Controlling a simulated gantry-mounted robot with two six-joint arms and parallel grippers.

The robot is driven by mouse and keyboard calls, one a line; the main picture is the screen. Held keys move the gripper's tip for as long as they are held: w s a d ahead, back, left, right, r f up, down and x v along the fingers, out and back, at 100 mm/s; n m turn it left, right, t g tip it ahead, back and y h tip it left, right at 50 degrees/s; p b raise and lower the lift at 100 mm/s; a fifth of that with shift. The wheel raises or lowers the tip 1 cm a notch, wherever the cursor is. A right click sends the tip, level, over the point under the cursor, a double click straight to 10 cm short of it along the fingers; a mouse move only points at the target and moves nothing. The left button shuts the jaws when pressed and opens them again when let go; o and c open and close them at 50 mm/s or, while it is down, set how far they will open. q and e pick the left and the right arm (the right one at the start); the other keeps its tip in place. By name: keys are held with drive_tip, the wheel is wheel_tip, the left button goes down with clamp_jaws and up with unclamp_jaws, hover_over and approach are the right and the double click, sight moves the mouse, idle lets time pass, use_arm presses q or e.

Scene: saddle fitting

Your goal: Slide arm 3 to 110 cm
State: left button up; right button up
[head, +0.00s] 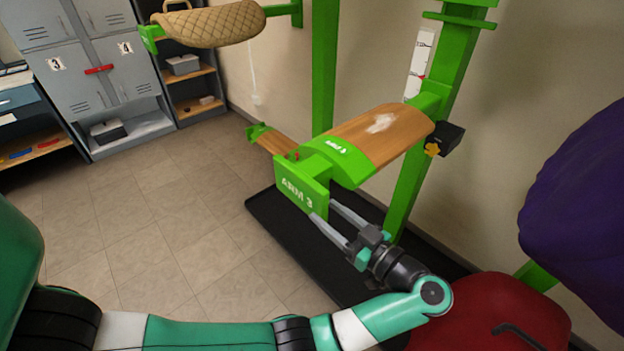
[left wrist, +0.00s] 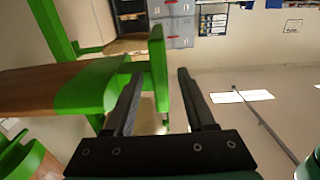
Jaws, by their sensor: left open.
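Arm 3 (head: 375,140) is a saddle arm with a wooden top and green metal ends, on a green upright post (head: 412,180). Its front end plate (head: 300,190) reads "ARM 3". A white scale strip (head: 420,60) with a red mark is on the wall side behind the post; its numbers are too small to read. My left gripper (head: 322,214) is open at the lower edge of the end plate. In the left wrist view the green plate (left wrist: 159,70) shows between the two fingers; contact is unclear.
A tan quilted saddle pad (head: 208,27) hangs on a higher arm at the back. A purple covered shape (head: 580,200) and a red one (head: 490,310) stand at the right. Grey lockers (head: 85,85) are far left. Open tiled floor lies left of the black base mat (head: 262,212).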

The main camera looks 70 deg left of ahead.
sight(312, 200)
use_arm(q)
drive_tip(key=a+p, duration=0.1)
drive_tip(key=s+a+r+p, duration=0.1)
drive_tip(key=shift+a+p, duration=0.3)
drive_tip(key=shift+p, duration=0.05)
drive_tip(key=shift+s+a+f+b, duration=0.25)
drive_tip(key=shift+a+f, duration=0.05)
drive_tip(key=shift+a, duration=0.25)
drive_tip(key=shift+s+a+f+b, duration=0.2)
drive_tip(key=shift+a+f+b, duration=0.05)
drive_tip(key=shift+a, duration=0.3)
drive_tip(key=shift+s+a, duration=0.15)
drive_tip(key=shift+a, duration=0.15)
use_arm(e)
wheel_tip(312, 200, up, 3)
drive_tip(key=shift+r, duration=0.15)
use_arm(q)
drive_tip(key=shift+r, duration=0.1)
clamp_jaws()
